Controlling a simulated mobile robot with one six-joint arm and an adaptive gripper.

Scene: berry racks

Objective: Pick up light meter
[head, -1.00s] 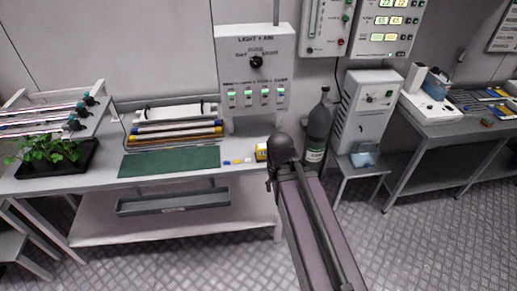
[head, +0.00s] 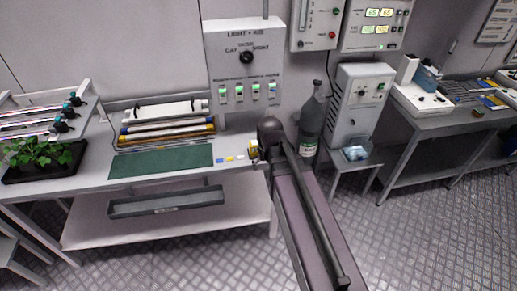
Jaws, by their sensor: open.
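A small yellow and dark box (head: 253,147), which may be the light meter, sits near the right end of the long grey bench, right of the green mat. It is too small to read, and my arm partly covers it. My arm reaches forward from the bottom right, and its dark far joint is in front of the bench's right end. My gripper is hidden from this view, so I cannot see its fingers or their distance from the box.
The green mat (head: 161,161) lies on the bench (head: 92,183), with several coloured tubes behind it. Small coloured blocks (head: 230,159) lie beside the mat. A plant tray (head: 40,178) is at left. A gas cylinder (head: 312,118) stands right of my arm. Floor is clear at front right.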

